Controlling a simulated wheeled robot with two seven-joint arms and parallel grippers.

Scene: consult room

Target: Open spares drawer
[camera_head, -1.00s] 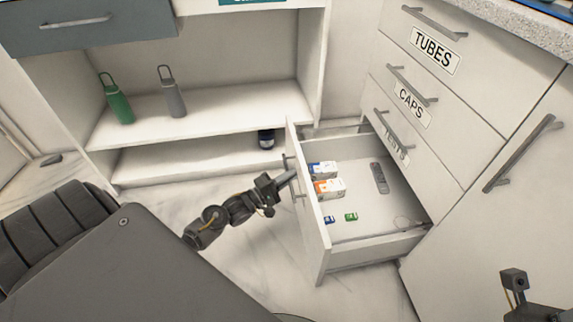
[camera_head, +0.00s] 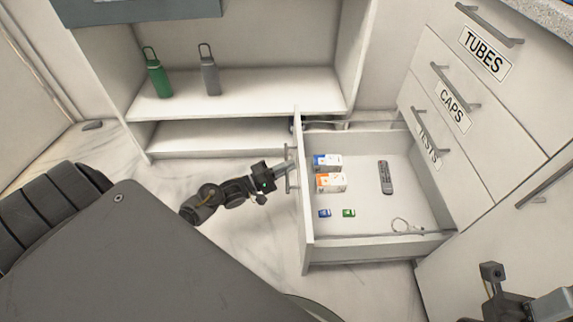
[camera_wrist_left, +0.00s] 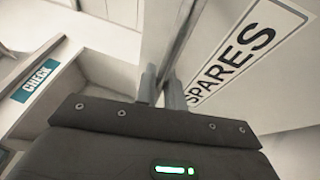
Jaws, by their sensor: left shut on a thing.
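The spares drawer (camera_head: 308,225) is the low drawer at the centre of the head view, pulled well out of its cabinet. Its front carries a SPARES label (camera_wrist_left: 243,45), seen in the left wrist view. My left gripper (camera_head: 286,168) is shut on the drawer's handle (camera_head: 289,180), on the outer face of the drawer front. In the left wrist view its fingers (camera_wrist_left: 160,88) meet beside the label. Inside the drawer are an orange-white box (camera_head: 331,183), a blue-white box (camera_head: 327,162), a remote (camera_head: 385,177) and small items. My right gripper (camera_head: 515,300) shows only partly at the lower right.
Closed drawers labelled TUBES (camera_head: 484,54), CAPS (camera_head: 453,107) and TESTS (camera_head: 429,148) are above the open one. A shelf unit (camera_head: 250,98) behind holds a green bottle (camera_head: 157,75) and a grey bottle (camera_head: 209,72). The marble floor (camera_head: 240,245) left of the drawer is clear.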

